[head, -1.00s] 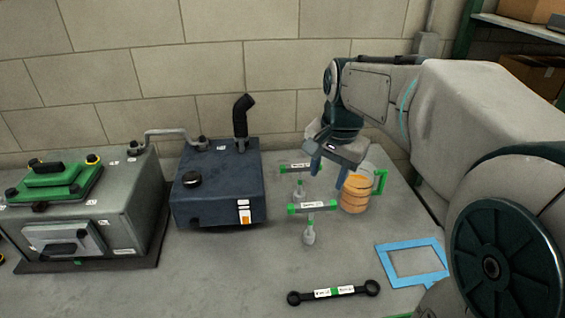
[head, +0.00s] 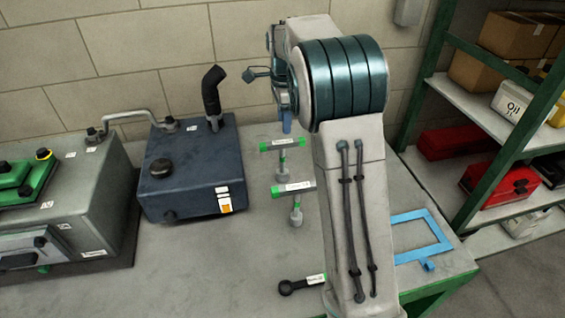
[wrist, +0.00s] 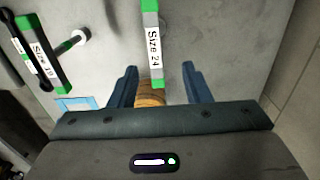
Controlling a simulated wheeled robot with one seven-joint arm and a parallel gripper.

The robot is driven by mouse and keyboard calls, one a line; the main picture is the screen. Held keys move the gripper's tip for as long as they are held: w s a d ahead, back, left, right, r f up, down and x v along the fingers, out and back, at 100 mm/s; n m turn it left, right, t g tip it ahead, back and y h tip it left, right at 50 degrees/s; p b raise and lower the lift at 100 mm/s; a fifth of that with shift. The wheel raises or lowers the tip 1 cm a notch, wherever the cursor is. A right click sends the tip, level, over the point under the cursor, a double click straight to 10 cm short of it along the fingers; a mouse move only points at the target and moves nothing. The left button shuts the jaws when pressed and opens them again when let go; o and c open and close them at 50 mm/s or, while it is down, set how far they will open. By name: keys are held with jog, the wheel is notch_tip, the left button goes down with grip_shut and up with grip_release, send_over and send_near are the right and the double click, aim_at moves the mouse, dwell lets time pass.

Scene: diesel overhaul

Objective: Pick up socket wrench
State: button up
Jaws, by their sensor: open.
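Two T-shaped socket wrenches with green-ended grey handles stand on the bench: the far one (head: 282,145) and the near one (head: 293,188) in the head view. In the wrist view, one labelled "Size 24" (wrist: 152,40) lies ahead of my gripper (wrist: 160,69), its green near end appearing between the two blue fingertips. The other wrench (wrist: 42,55) is to the left. My gripper is open and empty. In the head view my arm hides most of it, with a blue finger showing just above the far wrench. Contact cannot be judged.
A dark blue tank (head: 190,172) with a black pipe stands left of the wrenches. A black flat wrench (head: 300,285) lies in front. A blue frame (head: 425,238) lies at right. A green shelf (head: 440,75) stands right.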

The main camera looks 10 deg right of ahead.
aim_at(282, 141)
notch_tip(282, 141, down, 3)
jog(key=shift+f, duration=0.1)
jog(key=f, duration=0.1)
jog(key=f+p, duration=0.1)
jog(key=f, duration=0.2)
jog(key=shift+s+a+f, duration=0.35)
jog(key=shift+f, duration=0.3)
grip_shut()
